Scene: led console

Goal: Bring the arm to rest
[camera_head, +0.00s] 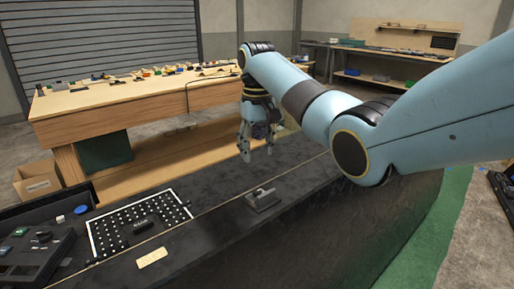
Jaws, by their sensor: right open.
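My right arm (318,110) comes in from the right, pale blue with dark joints. Its gripper (257,150) points down over the far edge of the black console table (300,235). The fingers are apart with nothing between them. A dark device with a raised lever (262,198) sits on the table below the gripper, apart from it. A black panel with a white border and rows of white dots (118,235) lies to the left, with a small dark block (143,226) on it. My left gripper is not in view.
A dark tray (40,255) with small parts is at the left. A tan label piece (152,257) lies near the front. A wooden workbench (130,110) with scattered tools stands behind, and a cardboard box (38,181) is on the floor. The table's right part is clear.

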